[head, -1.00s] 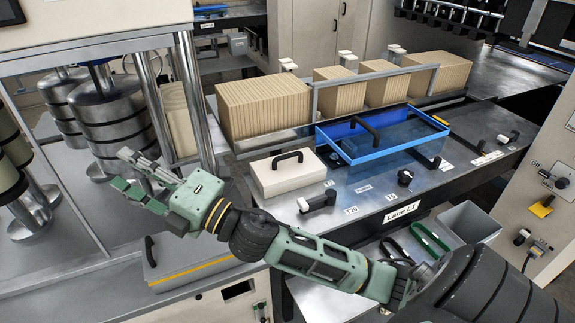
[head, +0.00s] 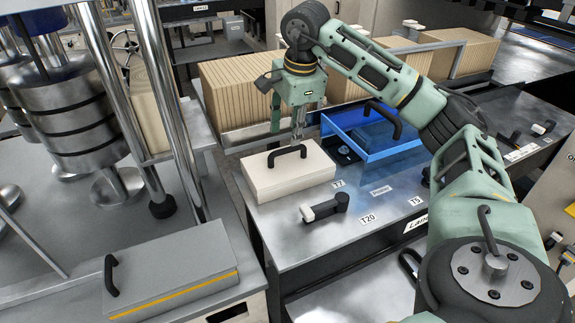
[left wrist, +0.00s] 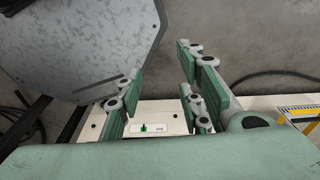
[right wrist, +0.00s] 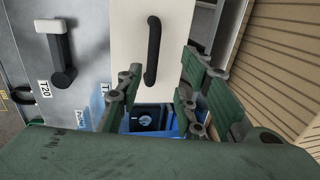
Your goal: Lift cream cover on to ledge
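The cream cover (head: 275,183) is a flat cream box with a black bar handle (head: 287,152), lying on the grey lane deck beside the blue-framed clear bin. My right gripper (head: 297,138) points down just above and behind the handle. In the right wrist view its fingers (right wrist: 157,85) are spread apart and empty; the handle (right wrist: 152,50) lies just beyond the fingertips. The cream cover (right wrist: 124,35) shows under it. My left gripper (left wrist: 158,75) shows only in the left wrist view, open and empty over the floor. I cannot tell which surface is the ledge.
The blue-framed bin (head: 372,150) stands right of the cover, with tan paper stacks (head: 240,88) behind. A black lever with a white end (head: 322,207) stands in front. A grey cover with a yellow stripe (head: 175,262) lies on the left machine, near metal posts (head: 130,95).

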